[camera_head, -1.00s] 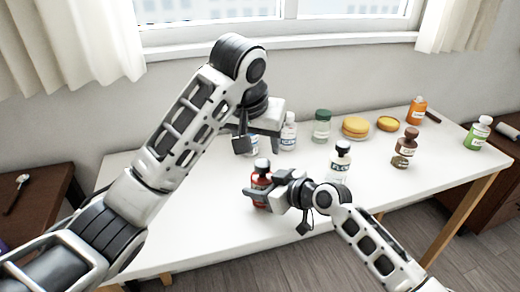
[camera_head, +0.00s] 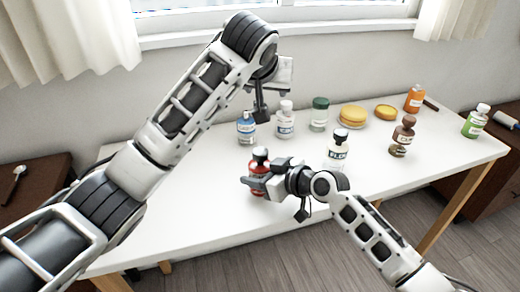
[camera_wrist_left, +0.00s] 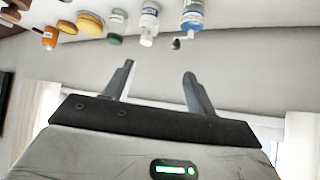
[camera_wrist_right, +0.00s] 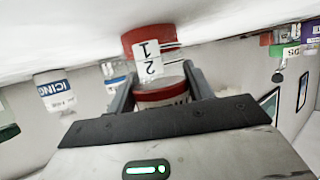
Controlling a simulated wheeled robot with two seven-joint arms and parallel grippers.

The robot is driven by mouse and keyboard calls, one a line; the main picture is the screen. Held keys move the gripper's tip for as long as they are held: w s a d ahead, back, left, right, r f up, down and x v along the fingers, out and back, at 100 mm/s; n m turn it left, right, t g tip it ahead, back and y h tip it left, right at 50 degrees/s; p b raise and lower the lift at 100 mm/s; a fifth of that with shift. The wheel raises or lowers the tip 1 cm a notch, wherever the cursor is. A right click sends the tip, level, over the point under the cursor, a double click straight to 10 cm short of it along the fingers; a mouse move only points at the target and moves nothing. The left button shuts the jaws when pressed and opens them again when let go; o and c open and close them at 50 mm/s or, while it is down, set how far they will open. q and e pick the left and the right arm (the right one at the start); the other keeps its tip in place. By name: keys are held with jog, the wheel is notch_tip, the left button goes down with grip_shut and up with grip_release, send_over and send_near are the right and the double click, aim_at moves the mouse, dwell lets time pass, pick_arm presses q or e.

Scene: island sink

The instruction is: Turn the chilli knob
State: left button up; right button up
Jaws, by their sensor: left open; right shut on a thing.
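A red bottle with a dark cap (camera_head: 258,157) stands on the white table at front centre; whether it is the chilli one cannot be read. My right gripper (camera_head: 262,181) is shut on its body. In the right wrist view, the red bottle (camera_wrist_right: 148,40) sits between the fingers (camera_wrist_right: 160,82), showing a white label with a 1 and a 2. My left gripper (camera_head: 262,106) is open and empty, raised behind the red bottle near the blue and white bottles. The left wrist view shows its spread fingers (camera_wrist_left: 159,80) with nothing between them.
A blue bottle (camera_head: 246,128), a white bottle (camera_head: 286,122) and a green-lidded jar (camera_head: 319,115) stand at the back. A black-capped bottle (camera_head: 338,150) is right of the red one. Brown (camera_head: 402,138), orange (camera_head: 414,99) and green (camera_head: 476,121) bottles stand right. The table's front left (camera_head: 190,220) is clear.

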pick_arm(q)
jog(key=w+d+r+m+t+h, duration=0.3)
jog(key=d+r+t, duration=0.15)
jog(key=r, duration=0.45)
jog(key=w+d+r+m+t+h, duration=0.3)
jog(key=d+r+t, duration=0.15)
jog(key=r, duration=0.35)
jog(key=s+d+r+m+g+h, duration=0.1)
jog(key=s+d+m+g+h, duration=0.75)
jog(key=m, duration=0.75)
jog(key=m+g+y, duration=0.4)
jog(key=g+y, duration=0.6)
jog(key=y, duration=0.6)
send_near(260, 151)
jog(key=shift+t, duration=0.25)
jog(key=f, duration=0.9)
jog(key=shift+s, duration=0.2)
jog(key=shift+r, duration=0.1)
